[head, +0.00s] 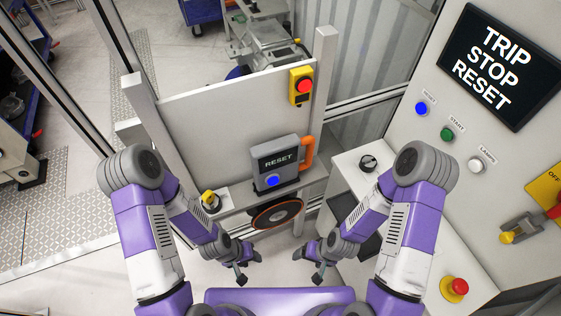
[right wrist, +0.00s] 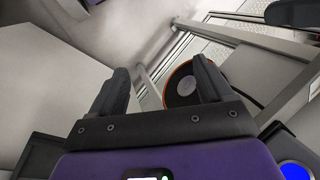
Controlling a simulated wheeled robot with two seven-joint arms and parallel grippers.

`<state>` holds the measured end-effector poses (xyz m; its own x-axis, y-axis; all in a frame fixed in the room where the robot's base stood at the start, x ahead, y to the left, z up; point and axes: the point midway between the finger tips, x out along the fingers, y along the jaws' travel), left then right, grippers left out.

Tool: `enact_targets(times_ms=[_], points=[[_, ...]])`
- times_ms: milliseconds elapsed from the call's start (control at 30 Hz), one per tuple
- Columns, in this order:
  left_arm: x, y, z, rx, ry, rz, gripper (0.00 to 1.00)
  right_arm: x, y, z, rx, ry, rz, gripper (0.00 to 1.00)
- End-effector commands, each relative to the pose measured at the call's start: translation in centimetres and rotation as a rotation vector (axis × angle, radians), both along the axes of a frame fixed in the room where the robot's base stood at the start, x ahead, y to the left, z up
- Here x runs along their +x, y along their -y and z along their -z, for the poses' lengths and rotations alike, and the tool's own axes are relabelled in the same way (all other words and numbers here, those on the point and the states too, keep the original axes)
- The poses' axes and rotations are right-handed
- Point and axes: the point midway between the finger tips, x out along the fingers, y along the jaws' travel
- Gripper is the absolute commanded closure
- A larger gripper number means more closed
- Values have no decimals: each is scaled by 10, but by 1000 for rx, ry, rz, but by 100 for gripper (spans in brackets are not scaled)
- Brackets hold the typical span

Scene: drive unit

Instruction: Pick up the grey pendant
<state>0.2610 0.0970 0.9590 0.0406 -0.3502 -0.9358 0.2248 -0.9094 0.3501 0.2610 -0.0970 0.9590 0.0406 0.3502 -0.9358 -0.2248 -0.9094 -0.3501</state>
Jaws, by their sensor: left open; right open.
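The grey pendant (head: 281,155) is a boxy unit with a dark screen reading RESET and a blue button. In the head view it stands on a narrow ledge in front of a pale panel, with an orange handle (head: 308,153) on its right. My left gripper (head: 241,276) is open and empty, below and left of the pendant. My right gripper (head: 319,277) is open and empty, below and right of it. In the right wrist view the right gripper's fingers (right wrist: 158,88) are spread with nothing between them. A blue button shows at that view's lower right corner; I cannot tell whose it is.
A dark disc with an orange rim (head: 277,213) sits below the ledge. A yellow-topped knob (head: 210,200) is on the ledge's left. A yellow box with a red button (head: 302,86) is up on the panel. A control console (head: 440,170) fills the right.

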Motion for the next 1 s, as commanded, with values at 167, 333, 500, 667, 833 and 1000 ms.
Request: enact_targets(times_ms=[167,333,500,667,833,1000], points=[[0,0,11,0,0,0,57,17,0,3,6,51,-7,41],[0,0,52,0,0,0,57,87,4,2,17,291,-52,41],[0,0,101,0,0,0,57,168,16,-29,-13,621,-131,41],[0,0,142,0,0,0,57,222,28,-76,-88,914,-216,41],[0,0,170,0,0,0,57,249,36,-123,-174,1132,-291,41],[0,0,179,0,0,0,57,258,37,-147,-217,1225,-329,41]])
